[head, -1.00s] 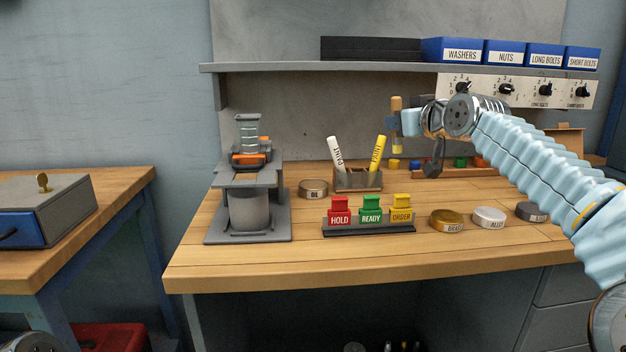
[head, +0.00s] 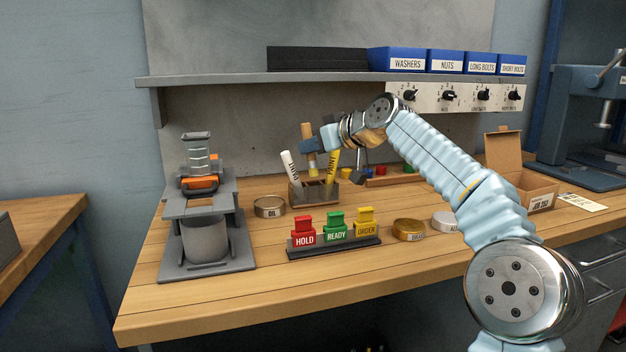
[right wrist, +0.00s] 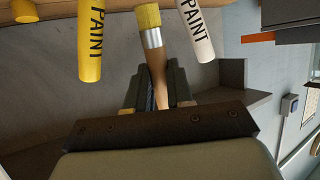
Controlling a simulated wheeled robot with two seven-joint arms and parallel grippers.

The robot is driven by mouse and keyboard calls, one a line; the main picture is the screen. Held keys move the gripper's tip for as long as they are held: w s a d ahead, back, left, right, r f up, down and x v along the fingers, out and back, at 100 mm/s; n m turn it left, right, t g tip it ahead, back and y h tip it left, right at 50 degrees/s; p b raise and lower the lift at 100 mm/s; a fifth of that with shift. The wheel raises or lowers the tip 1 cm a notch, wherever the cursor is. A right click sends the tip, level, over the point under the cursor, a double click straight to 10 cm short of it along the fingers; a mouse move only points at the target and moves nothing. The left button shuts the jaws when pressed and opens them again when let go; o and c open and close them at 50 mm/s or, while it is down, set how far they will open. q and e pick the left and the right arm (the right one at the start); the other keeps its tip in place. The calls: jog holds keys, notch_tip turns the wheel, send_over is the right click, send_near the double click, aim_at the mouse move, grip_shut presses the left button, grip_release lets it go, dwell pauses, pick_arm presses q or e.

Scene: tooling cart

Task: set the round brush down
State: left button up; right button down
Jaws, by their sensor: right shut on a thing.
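The round brush (head: 308,136) has a wooden handle, a metal band and yellow bristles. My right gripper (head: 314,143) is shut on its handle and holds it roughly upright, bristles down. The bristle end shows just above the marker holder (head: 300,196), between the white paint marker (head: 291,168) and the yellow paint marker (head: 332,167). In the right wrist view, the brush (right wrist: 152,38) runs out from between the fingers (right wrist: 160,88), with the yellow and white markers on either side. I cannot tell whether the bristles touch the holder. My left gripper is out of view.
The HOLD, READY and ORDER blocks (head: 335,230) stand in a rack in front of the holder. An OIL tin (head: 270,207) is to its left, a press-like stand (head: 206,235) further left. A shelf (head: 230,80) with bins (head: 397,60) runs behind. The front bench strip is clear.

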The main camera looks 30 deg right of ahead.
aim_at(317, 170)
notch_tip(317, 170, down, 2)
jog(key=shift+f, duration=0.1)
notch_tip(317, 170, down, 4)
jog(key=shift+s+r+b, duration=0.1)
jog(key=shift+r+b, duration=0.15)
jog(key=shift+b, duration=0.25)
jog(key=c, duration=1.1)
grip_release()
jog(key=shift+d+f, duration=0.1)
jog(key=shift+o, duration=0.5)
jog(key=shift+s+d+b, duration=0.2)
jog(key=shift+s+b, duration=0.7)
jog(key=shift+s, duration=0.1)
jog(key=r+b+v, duration=0.1)
jog(key=b+v, duration=0.1)
jog(key=v, duration=0.9)
jog(key=shift+d+r, duration=0.2)
jog(key=shift+r, duration=0.05)
